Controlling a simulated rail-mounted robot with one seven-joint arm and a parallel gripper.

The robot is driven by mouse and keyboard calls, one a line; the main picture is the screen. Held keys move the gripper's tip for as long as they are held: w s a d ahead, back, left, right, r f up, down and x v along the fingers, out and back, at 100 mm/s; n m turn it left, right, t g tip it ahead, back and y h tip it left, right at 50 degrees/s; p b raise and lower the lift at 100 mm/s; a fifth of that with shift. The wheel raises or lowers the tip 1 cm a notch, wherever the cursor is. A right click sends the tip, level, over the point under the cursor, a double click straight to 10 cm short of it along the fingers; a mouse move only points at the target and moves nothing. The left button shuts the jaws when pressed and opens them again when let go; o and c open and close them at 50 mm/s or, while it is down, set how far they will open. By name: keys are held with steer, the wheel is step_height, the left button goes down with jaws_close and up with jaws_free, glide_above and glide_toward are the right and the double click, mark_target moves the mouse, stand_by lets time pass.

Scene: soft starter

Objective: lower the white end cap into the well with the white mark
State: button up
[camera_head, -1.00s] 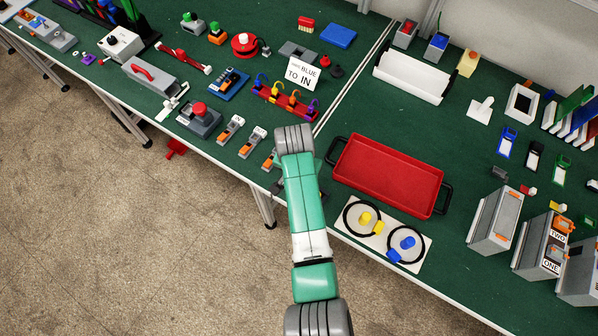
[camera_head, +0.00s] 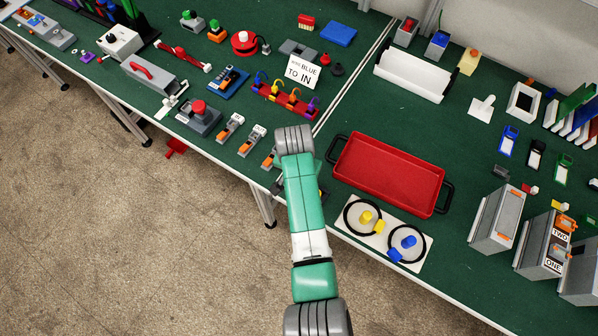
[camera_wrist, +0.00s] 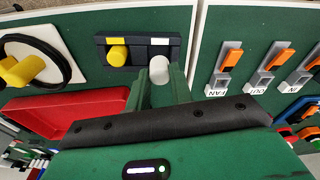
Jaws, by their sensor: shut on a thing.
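The white end cap (camera_wrist: 159,69) is held between the fingertips of my gripper (camera_wrist: 160,78), which is shut on it in the wrist view. A dark block (camera_wrist: 137,49) lies in front of the fingers, with a yellow mark on its left and a white mark (camera_wrist: 159,42) on its right. A yellow end cap (camera_wrist: 117,55) stands on the yellow-mark side. The white cap overlaps the white-mark side; its lower end and the well are hidden, so I cannot tell whether it is inside. In the head view my arm covers the gripper and most of the block.
A red tray (camera_head: 390,175) stands to the right of my arm. A white board (camera_head: 372,232) with black rings and yellow and blue pegs lies at the bench's front edge. Several orange-topped switches (camera_head: 230,128) stand to the left. The wrist view shows switches (camera_wrist: 270,65) at the right.

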steer(key=shift+f+b, duration=1.1)
steer(key=shift+f, duration=0.6)
stand_by(0.5)
steer(key=o, duration=1)
steer(key=r, duration=0.2)
steer(key=r+p, duration=0.1)
steer(key=r, duration=0.2)
steer(key=s+r, duration=0.1)
steer(key=r, duration=0.1)
steer(key=shift+a+r+p, duration=0.15)
steer(key=shift+r+p, duration=0.2)
steer(key=shift+r, duration=0.05)
